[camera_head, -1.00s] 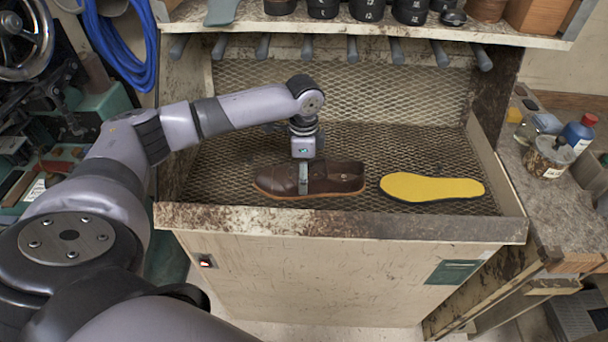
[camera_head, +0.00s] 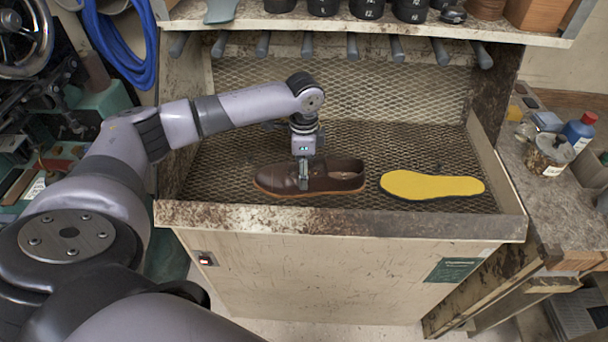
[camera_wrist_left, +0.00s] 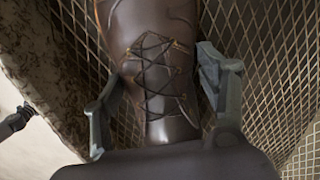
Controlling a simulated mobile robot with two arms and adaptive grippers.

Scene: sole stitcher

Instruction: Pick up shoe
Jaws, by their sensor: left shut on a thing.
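A brown leather shoe (camera_head: 338,178) lies on the mesh floor of the bench, its toe toward the left. My left gripper (camera_head: 303,180) comes down on it from above, near its middle. In the left wrist view the shoe (camera_wrist_left: 155,75), with dark crossed laces, lies between the two fingers of my left gripper (camera_wrist_left: 160,95). The gripper is shut on the shoe's sides. Whether the sole is clear of the mesh cannot be told. My right gripper is not in view.
A yellow sole (camera_head: 432,186) lies on the mesh right of the shoe. The bench's front rim (camera_head: 340,221) runs close before the shoe. A shelf (camera_head: 380,25) with dark pots hangs above, with several grey pegs under it. Jars and bottles stand on the right counter (camera_head: 545,190).

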